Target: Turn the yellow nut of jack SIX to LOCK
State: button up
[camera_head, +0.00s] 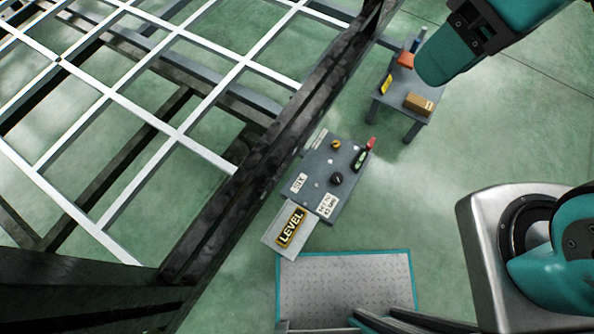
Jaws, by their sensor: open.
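A grey panel (318,165) beside the dark chassis beam carries a white label (298,183) that seems to read SIX. A small yellow nut (336,144) sits near the panel's upper edge; its turn position is too small to read. A black knob (336,179) is lower on the panel. A red and green item (364,152) is at its right edge. A second white label (326,205) has print that I cannot read surely. My teal arm links show at the upper right and lower right, apart from the panel. My gripper's fingertips are not in view.
A yellow-on-black LEVEL sign (291,228) lies on a light plate below the panel. A metal tread platform (345,285) is in front. A small grey table (391,96) with boxes stands behind. The dark beam (270,150) and white grid (175,137) fill the left. Green floor is clear between.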

aim_at(336, 144)
jog(key=z, duration=0.7)
jog(key=k, duration=0.75)
jog(key=u, duration=2.15)
jog(key=k, duration=0.85)
jog(key=z, duration=1)
jog(key=i, duration=0.5)
jog(key=z, duration=0.05)
